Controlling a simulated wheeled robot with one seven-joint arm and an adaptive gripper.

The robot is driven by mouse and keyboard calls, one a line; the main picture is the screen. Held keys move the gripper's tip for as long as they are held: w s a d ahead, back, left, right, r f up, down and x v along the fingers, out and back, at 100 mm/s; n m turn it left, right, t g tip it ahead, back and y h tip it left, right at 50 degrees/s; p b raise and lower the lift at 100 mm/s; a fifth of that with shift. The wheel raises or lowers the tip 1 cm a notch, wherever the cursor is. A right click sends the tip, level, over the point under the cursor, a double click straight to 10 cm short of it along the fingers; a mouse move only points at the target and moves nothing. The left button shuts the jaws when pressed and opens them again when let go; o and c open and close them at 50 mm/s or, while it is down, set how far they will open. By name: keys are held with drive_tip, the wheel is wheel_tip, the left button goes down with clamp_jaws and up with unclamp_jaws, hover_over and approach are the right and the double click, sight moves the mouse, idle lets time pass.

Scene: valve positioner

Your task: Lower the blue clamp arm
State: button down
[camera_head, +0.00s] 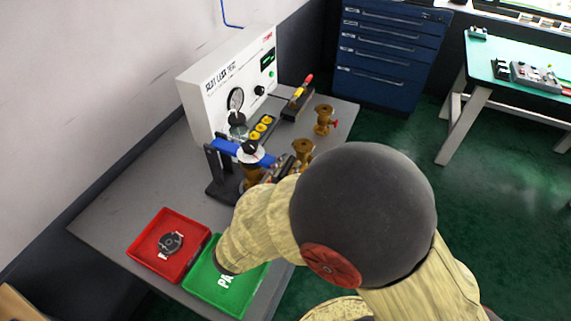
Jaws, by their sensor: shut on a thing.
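The blue clamp arm (226,147) belongs to a dark clamp stand (214,176) on the grey bench. It reaches rightward from the stand's upright, close to level, over a brass valve body (251,177). A white and black round piece (250,152) sits at its middle, above the valve. My gripper (276,167) is at the right end of the clamp arm and shut on it. My own arm comes in from the lower right and hides part of the gripper, so the fingertips show poorly.
A white leak-test box (213,98) stands behind the clamp. A red tray (147,248) with a dark round part and a green tray (233,297) lie in front.

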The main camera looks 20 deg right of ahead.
drive_tip(key=shift+s+d+f, duration=0.15)
drive_tip(key=shift+f, duration=0.2)
drive_tip(key=shift+s+d+f, duration=0.15)
drive_tip(key=shift+f, duration=0.2)
drive_tip(key=c, duration=1.8)
unclamp_jaws()
drive_tip(key=shift+w+a+r, duration=0.1)
drive_tip(key=shift+a+r, duration=0.1)
drive_tip(key=shift+r, duration=0.05)
drive_tip(key=v, duration=1.2)
drive_tip(key=shift+r, duration=0.15)
drive_tip(key=shift+d, duration=0.1)
